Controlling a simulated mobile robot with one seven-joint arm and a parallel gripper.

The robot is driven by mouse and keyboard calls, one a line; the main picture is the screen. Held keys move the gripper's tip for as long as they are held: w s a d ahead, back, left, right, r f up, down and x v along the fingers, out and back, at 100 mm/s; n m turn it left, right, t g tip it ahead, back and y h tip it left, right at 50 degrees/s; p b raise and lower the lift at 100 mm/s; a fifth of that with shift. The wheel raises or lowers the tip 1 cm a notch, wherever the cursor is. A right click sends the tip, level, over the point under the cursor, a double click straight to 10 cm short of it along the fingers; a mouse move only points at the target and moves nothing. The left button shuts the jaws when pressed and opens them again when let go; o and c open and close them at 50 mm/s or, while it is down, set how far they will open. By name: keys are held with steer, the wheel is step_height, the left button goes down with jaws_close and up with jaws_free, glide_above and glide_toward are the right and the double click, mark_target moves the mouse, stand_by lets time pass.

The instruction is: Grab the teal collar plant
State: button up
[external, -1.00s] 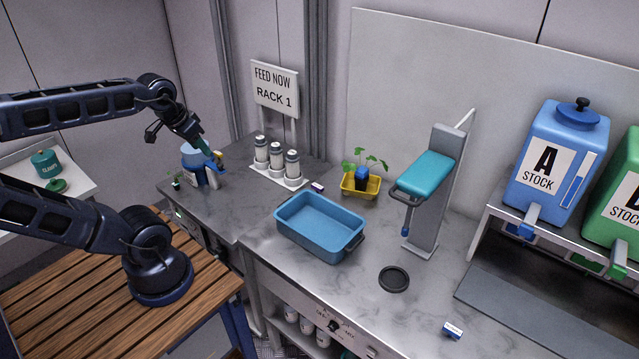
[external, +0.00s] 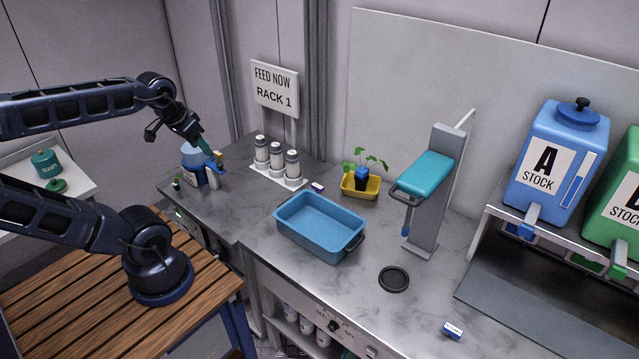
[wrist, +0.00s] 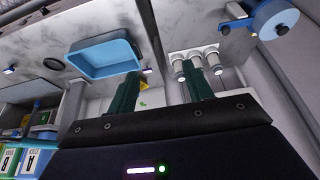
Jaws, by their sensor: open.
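A leafy green plant with a blue block-like collar (external: 362,176) stands in a yellow tray (external: 352,190) on the counter. No collar that is clearly teal shows on a plant. A bit of green leaf (wrist: 142,104) shows between my fingers in the wrist view, with the rest of that plant hidden. My gripper (external: 207,148) is over the left end of the counter, in front of the blue-topped vessel and well left of the yellow tray. In the wrist view my gripper (wrist: 161,70) has its two dark green fingers apart, with nothing held.
White bottles (external: 276,160) stand in a rack by the "Rack 1" sign (external: 275,88). A teal-topped grey stand (external: 437,180) rises right of the yellow tray. A black disc (external: 394,279) lies on open counter.

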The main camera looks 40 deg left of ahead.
step_height(320, 180, up, 5)
steer(key=w+a+r+m+g, duration=0.2)
steer(key=w+a+m, duration=0.2)
steer(key=w+a, duration=0.4)
steer(key=m+h, duration=0.4)
steer(key=m, duration=0.3)
glide_above(176, 184)
steer(key=a, duration=0.2)
steer(key=f, duration=4)
steer(key=shift+s+d+f, duration=0.2)
steer(key=shift+s, duration=0.05)
steer(key=shift+s+a+x, duration=0.15)
steer(key=shift+x, duration=1.15)
steer(key=shift+s+a+x, duration=0.1)
steer(key=shift+a+x, duration=0.05)
steer(key=shift+x, duration=1.15)
steer(key=shift+f, duration=0.15)
steer(key=c, duration=1)
